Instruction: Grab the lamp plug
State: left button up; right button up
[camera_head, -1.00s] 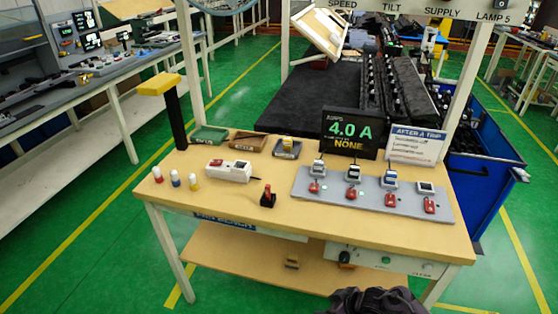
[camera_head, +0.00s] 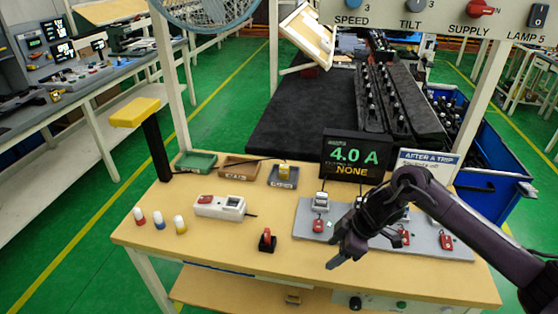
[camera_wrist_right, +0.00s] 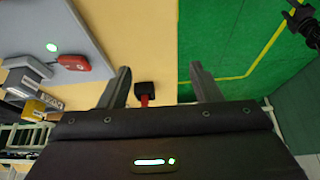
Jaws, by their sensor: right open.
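No label reading lamp shows on any plug, so I cannot tell which one is the lamp plug. A yellow plug (camera_head: 285,170) sits in the grey tray (camera_head: 283,181) at the back of the bench. Other plugs, one of them white (camera_head: 321,199), stand on the grey board (camera_head: 310,235), partly hidden by my right arm. My right gripper (camera_head: 339,252) hangs over the board's front-left part, apart from the plugs. In the right wrist view its fingers (camera_wrist_right: 160,85) are apart with nothing held. My left gripper does not show in the head view.
A red-levered black switch (camera_head: 267,241) stands left of my right gripper. A white power strip (camera_head: 219,206) and several small capped bottles (camera_head: 160,219) are farther left. The display (camera_head: 356,155) and a sign (camera_head: 428,161) stand behind the board.

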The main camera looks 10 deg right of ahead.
aim_at(284, 169)
jog(key=i, duration=1.4)
